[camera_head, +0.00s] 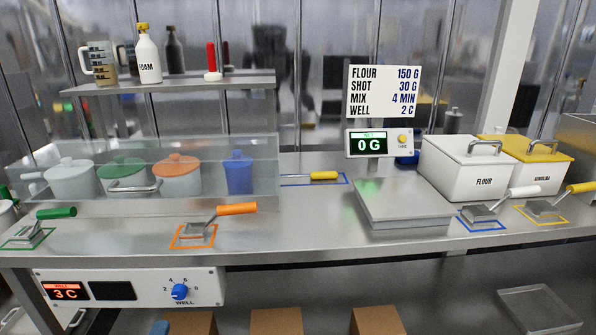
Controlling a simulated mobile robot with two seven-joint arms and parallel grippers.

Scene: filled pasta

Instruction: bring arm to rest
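Neither of my arms nor grippers shows in the head view. The steel counter (300,222) is in front of me. A scale (402,204) with an empty plate stands right of centre, and its display (369,143) reads 0 G. A scoop with an orange handle (237,208) lies in an orange outline at centre left. A scoop with a green handle (57,212) lies at the far left. White-handled (524,192) and yellow-handled (580,188) scoops lie at the right.
A glass-fronted well (260,150) holds several lidded pots. White bins labelled flour (462,170) and semolina (530,160) stand at the right. A shelf (180,83) carries a jug and bottles. The counter between the orange scoop and scale is clear.

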